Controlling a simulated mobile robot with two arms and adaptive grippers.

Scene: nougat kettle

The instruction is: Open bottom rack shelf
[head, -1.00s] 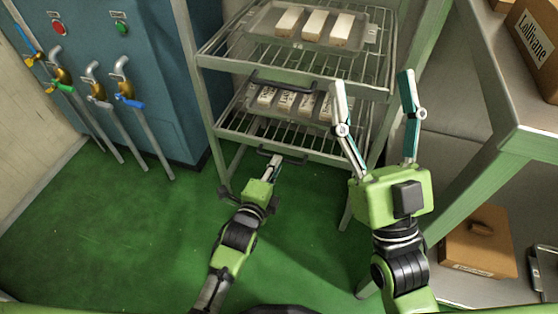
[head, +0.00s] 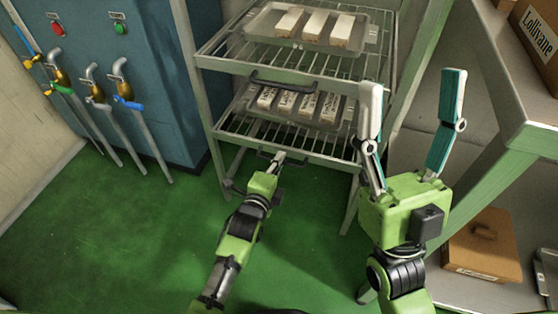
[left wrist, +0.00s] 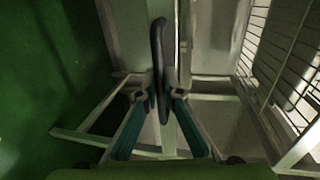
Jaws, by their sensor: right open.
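The bottom rack shelf (head: 235,128) is a wire shelf low in the metal rack, holding a tray of white labelled bars (head: 305,101). Its dark handle (head: 294,161) is at the shelf's front edge. My left gripper (head: 280,157) is at this handle. In the left wrist view, the dark handle (left wrist: 157,45) stands upright between the fingers of my left gripper (left wrist: 159,92), which look closed on it from both sides. The shelf looks pushed in. My right gripper (head: 412,82) is open and empty, raised in front of the rack's right side.
The upper shelf (head: 222,50) has its own handle (head: 284,85) and a tray of bars (head: 315,27). A table (head: 540,140) stands at the right, with cardboard boxes on and under it. A blue cabinet (head: 140,60) and several taps are at the left. Green floor (head: 110,230) is free at the front left.

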